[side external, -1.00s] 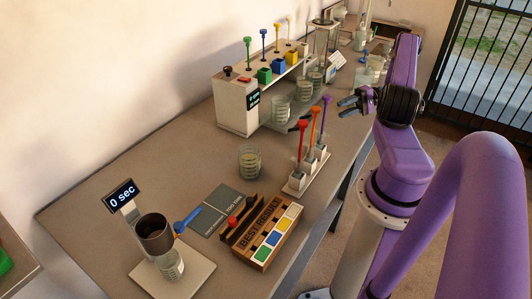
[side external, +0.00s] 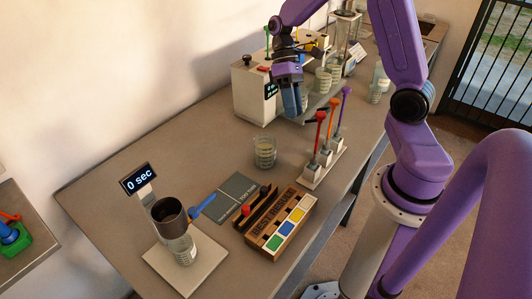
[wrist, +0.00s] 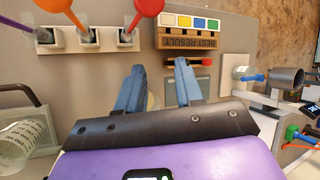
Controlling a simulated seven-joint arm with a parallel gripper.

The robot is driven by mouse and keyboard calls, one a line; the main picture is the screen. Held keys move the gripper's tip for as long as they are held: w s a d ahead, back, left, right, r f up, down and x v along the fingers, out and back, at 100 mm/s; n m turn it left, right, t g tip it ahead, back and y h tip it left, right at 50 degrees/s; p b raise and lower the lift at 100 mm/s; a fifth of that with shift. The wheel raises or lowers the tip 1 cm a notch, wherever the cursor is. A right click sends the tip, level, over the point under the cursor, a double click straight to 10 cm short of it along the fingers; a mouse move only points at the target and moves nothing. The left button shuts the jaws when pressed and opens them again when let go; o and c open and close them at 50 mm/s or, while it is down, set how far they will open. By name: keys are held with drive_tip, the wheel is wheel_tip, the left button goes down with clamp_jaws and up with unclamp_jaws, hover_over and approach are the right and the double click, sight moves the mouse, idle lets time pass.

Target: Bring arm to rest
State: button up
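My gripper (side external: 294,108) hangs over the table with its blue fingers pointing down, in front of the white dispenser box and behind the beaker in the side view. In the wrist view the two fingers (wrist: 159,70) stand apart with nothing held between them. A glass beaker (side external: 264,152) stands upright on the table, apart from the gripper; in the wrist view it is mostly hidden behind the fingers. My arm is raised and reaches out over the table.
A rack (side external: 323,165) with red, orange and purple-topped droppers stands right of the beaker. The BEST RESULT block (side external: 281,225) lies in front. A stirrer stand with a dark cup (side external: 168,215) and "0 sec" display is at front left. The dispenser (side external: 254,92) stands behind. The left tabletop is clear.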

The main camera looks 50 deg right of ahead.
drive_tip(key=s+a+r+n+t+h, duration=0.1)
drive_tip(key=s+a+r+n+t, duration=0.1)
drive_tip(key=s+a+n, duration=0.3)
drive_tip(key=s+a+r+n+t+h, duration=0.2)
drive_tip(key=s+a+n+t, duration=0.1)
drive_tip(key=s, duration=0.8)
drive_tip(key=shift+s+a+n+t+h, duration=0.3)
drive_tip(key=shift+a+n+t, duration=0.1)
drive_tip(key=shift+a+n, duration=0.6)
